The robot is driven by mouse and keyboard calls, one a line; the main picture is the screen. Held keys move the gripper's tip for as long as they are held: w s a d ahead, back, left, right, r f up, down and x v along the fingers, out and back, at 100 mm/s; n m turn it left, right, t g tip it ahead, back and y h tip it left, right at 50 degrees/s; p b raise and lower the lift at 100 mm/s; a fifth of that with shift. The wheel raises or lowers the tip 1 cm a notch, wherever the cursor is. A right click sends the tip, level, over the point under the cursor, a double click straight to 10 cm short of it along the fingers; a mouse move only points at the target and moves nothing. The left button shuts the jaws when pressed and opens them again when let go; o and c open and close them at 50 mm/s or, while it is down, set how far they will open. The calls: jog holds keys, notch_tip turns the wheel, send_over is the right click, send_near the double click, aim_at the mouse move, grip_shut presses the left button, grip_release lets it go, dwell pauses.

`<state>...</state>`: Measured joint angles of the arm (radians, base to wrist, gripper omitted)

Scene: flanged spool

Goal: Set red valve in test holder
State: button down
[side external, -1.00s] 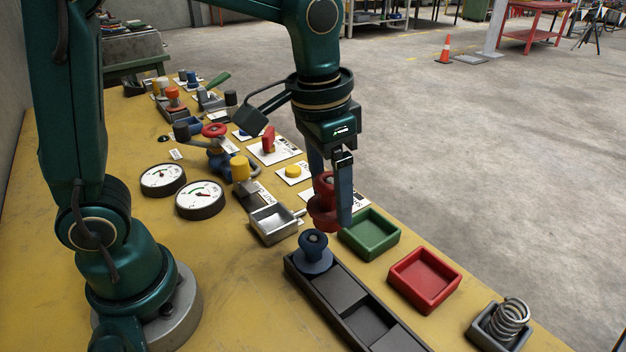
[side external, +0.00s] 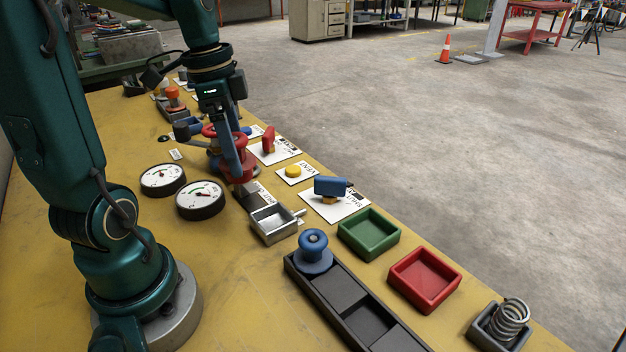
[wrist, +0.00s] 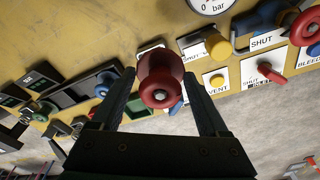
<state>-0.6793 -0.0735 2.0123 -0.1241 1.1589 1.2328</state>
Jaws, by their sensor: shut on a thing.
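My gripper (side external: 238,165) is shut on a red flanged spool (side external: 249,169), which I take as the red valve. In the side view it is held above the middle of the bench, and the fingers partly cover it. In the wrist view the red spool (wrist: 160,80) sits between the two fingertips, its round flange and hub facing the camera. Nothing visible is labelled as the test holder. A small open metal box (side external: 272,224) with a side pin stands to the spool's lower right. A black compartment rack (side external: 340,290) holds a blue spool (side external: 313,252) at its far end.
A red handwheel on a blue body (side external: 211,131) stands close behind my gripper. Two gauges (side external: 200,200) lie to its left. A blue handle (side external: 330,187), yellow button (side external: 292,171), green tray (side external: 369,233), red tray (side external: 425,280) and spring (side external: 510,318) line the right edge.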

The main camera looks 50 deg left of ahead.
jog(key=s+a+n, duration=0.3)
jog(key=s+a, duration=0.1)
jog(key=a, duration=0.1)
jog(key=shift+n, duration=0.3)
jog(key=shift+w+d+f, duration=1.3)
jog(key=shift+d+f, duration=0.05)
jog(key=shift+f, duration=0.4)
jog(key=shift+w+d+f, duration=1.3)
jog(key=shift+f, duration=0.45)
jog(key=shift+w+d+f, duration=1.3)
jog(key=shift+d+f, duration=0.05)
jog(key=shift+f, duration=0.4)
jog(key=shift+f, duration=0.3)
grip_release()
jog(key=shift+r, duration=0.1)
